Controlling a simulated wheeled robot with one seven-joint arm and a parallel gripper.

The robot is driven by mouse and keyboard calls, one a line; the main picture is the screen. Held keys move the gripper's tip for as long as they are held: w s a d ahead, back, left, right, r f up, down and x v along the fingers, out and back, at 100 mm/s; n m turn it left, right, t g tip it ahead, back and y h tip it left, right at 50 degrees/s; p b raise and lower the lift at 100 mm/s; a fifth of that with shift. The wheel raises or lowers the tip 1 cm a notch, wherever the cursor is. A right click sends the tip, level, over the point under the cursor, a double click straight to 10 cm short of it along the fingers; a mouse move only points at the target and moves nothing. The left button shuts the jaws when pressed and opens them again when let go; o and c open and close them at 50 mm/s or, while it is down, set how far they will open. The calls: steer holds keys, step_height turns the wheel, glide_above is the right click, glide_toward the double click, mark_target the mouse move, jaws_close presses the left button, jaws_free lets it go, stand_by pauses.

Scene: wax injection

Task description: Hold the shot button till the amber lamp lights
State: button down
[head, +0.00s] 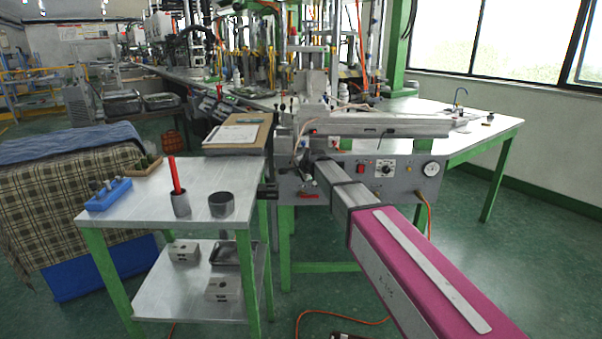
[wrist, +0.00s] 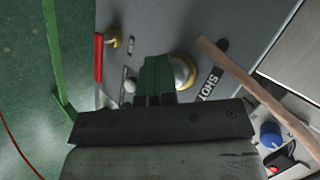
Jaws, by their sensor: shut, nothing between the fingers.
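In the wrist view a round button with a brass ring and pale dome (wrist: 186,70) sits on the grey panel beside the label "SHOT" (wrist: 211,84). My gripper (wrist: 155,62) is shut and empty, its dark green fingers pointing at the panel. The fingertips overlap the left side of the button in the picture; whether they touch it I cannot tell. A small whitish dome (wrist: 129,87) is left of the fingers. No amber glow shows on the visible panel. In the head view my arm reaches the machine's grey front (head: 400,182), and the button cannot be made out.
A red handle with a brass fitting (wrist: 99,58) is left of the fingers. A tan bar (wrist: 250,90) crosses at right, near a blue knob (wrist: 270,134) and red button (wrist: 274,170). A metal cart (head: 150,195) with a red stick in a cup stands left of the machine.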

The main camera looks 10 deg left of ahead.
steer(key=shift+s, duration=0.1)
stand_by(0.3)
steer(key=shift+s+d, duration=0.25)
steer(key=shift+s, duration=0.5)
steer(key=shift+s, duration=0.1)
steer(key=s, duration=0.2)
steer(key=s+d, duration=0.1)
steer(key=s, duration=0.1)
steer(key=shift+s+d, duration=0.15)
steer(key=shift+s, duration=0.2)
steer(key=s+d+f+n+g+h, duration=0.2)
steer(key=s+d+f, duration=0.3)
steer(key=d, duration=0.6)
steer(key=s+d+f+n+g+h, duration=0.1)
steer(key=s+d+f+n, duration=0.15)
steer(key=d+f, duration=0.6)
steer(key=s+d+f+n+g+h, duration=0.15)
steer(key=s+d+f, duration=0.25)
steer(key=d, duration=0.9)
steer(key=s+d+f+n+g+h, duration=0.1)
steer(key=s+d+f+n+g, duration=0.1)
steer(key=s+d, duration=0.9)
step_height(320, 180, down, 2)
steer(key=shift+d+f+g, duration=0.1)
steer(key=shift+d+g, duration=0.3)
steer(key=shift+g, duration=0.25)
